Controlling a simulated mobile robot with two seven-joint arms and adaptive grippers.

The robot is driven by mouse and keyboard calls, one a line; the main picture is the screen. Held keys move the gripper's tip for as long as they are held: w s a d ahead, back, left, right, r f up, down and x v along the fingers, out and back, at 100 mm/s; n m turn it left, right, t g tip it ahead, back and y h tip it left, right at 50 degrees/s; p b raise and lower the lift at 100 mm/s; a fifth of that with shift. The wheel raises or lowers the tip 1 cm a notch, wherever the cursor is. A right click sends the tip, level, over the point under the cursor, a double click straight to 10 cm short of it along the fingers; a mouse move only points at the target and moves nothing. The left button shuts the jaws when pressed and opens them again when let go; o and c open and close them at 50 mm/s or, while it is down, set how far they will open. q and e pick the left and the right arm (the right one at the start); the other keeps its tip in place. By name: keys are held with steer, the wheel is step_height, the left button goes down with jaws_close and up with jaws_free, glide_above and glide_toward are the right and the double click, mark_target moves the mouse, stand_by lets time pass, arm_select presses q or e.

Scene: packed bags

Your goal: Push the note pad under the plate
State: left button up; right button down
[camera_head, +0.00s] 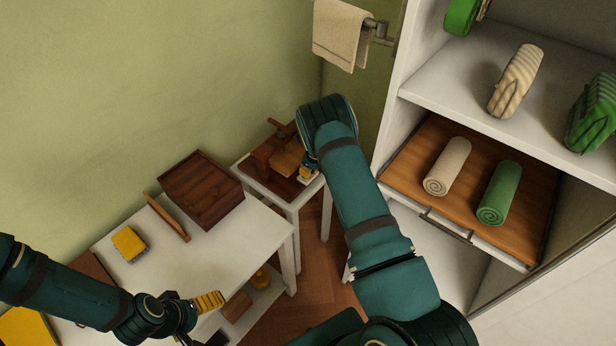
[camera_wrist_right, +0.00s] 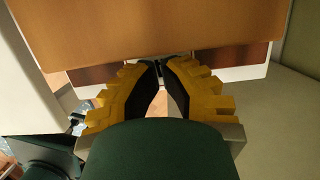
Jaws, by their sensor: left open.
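I cannot pick out a plate for certain in either view. A small yellow block with a grey edge (camera_head: 130,243) lies on the white table; it may be the note pad, but I cannot tell. My left gripper (camera_head: 211,308) is open over the front edge of that table, right of the yellow block and apart from it. My right gripper (camera_head: 308,173) is at the small side table, beside its brown wooden pieces. In the right wrist view its yellow-padded fingers (camera_wrist_right: 160,68) have their tips together, nothing seen between them, close to an orange-brown board (camera_wrist_right: 160,35).
A dark wooden box (camera_head: 202,188) and a thin upright board (camera_head: 168,217) stand on the white table (camera_head: 225,240). The small side table (camera_head: 290,198) holds brown wooden pieces (camera_head: 285,157). A shelf unit (camera_head: 480,90) with rolled towels (camera_head: 447,166) stands right. A towel (camera_head: 342,32) hangs behind.

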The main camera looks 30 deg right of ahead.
steer(key=shift+w+a, duration=0.1)
steer(key=shift+w, duration=0.2)
steer(key=shift+s+r, duration=0.1)
steer(key=shift+s, duration=0.05)
steer(key=shift+s+d, duration=0.25)
steer(key=shift+s, duration=0.15)
steer(key=shift+s+d+p, duration=0.35)
steer(key=shift+s+p, duration=0.2)
steer(key=shift+s, duration=0.35)
